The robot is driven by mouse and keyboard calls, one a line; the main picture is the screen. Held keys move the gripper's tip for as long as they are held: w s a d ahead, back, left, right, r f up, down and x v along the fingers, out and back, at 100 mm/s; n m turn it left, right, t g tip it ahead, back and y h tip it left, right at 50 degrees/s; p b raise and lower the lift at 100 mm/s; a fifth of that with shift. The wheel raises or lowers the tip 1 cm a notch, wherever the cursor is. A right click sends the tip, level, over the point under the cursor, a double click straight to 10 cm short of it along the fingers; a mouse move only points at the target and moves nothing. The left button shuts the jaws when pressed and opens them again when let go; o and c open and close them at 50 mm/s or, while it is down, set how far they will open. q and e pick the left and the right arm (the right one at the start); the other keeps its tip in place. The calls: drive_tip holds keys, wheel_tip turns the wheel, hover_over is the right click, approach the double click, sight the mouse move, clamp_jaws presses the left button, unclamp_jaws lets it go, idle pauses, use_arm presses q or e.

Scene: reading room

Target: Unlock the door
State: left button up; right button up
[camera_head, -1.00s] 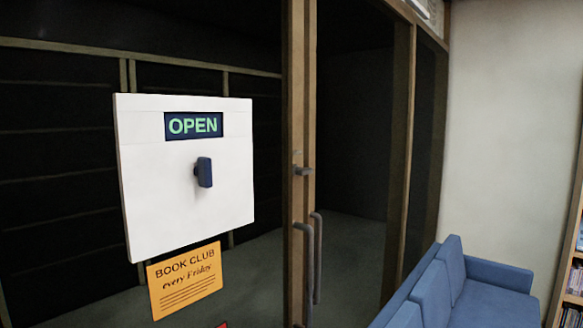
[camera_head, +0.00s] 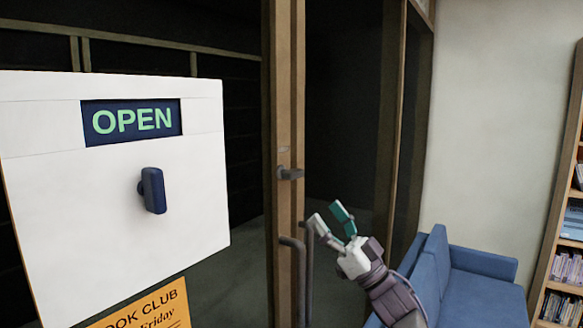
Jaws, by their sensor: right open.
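The door (camera_head: 284,110) has a tall wooden stile. A small dark latch or lock piece (camera_head: 290,174) sticks out of the stile above a curved door handle (camera_head: 291,270). A second curved bar shows just to its right. On the left, a white panel (camera_head: 110,240) bears an OPEN sign (camera_head: 132,120) and an upright dark blue knob (camera_head: 153,191). My right gripper (camera_head: 329,214) is open and empty, with fingers pointing up, to the right of the handle and below the latch piece. I cannot tell whether it touches the bar. My left gripper is out of view.
A blue sofa (camera_head: 482,300) stands at the lower right, behind my right arm. A bookshelf (camera_head: 556,240) is at the right edge. An orange book club notice (camera_head: 150,312) hangs below the white panel. The glass beside the stile looks dark.

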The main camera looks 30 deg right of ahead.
sight(294, 170)
drive_tip(key=p+x, duration=0.3)
drive_tip(key=x, duration=0.3)
drive_tip(key=shift+r, duration=0.3)
drive_tip(key=p+x, duration=0.2)
drive_tip(key=x, duration=0.2)
drive_tip(key=shift+w+a, duration=0.1)
drive_tip(key=shift+w, duration=0.25)
drive_tip(key=shift+w+a+r, duration=0.1)
drive_tip(key=shift+w+r, duration=0.05)
drive_tip(key=shift+w, duration=0.1)
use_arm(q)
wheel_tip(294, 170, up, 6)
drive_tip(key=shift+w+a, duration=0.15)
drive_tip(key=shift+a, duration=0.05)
use_arm(e)
drive_tip(key=shift+c, duration=0.3)
drive_tip(key=c, duration=1.1)
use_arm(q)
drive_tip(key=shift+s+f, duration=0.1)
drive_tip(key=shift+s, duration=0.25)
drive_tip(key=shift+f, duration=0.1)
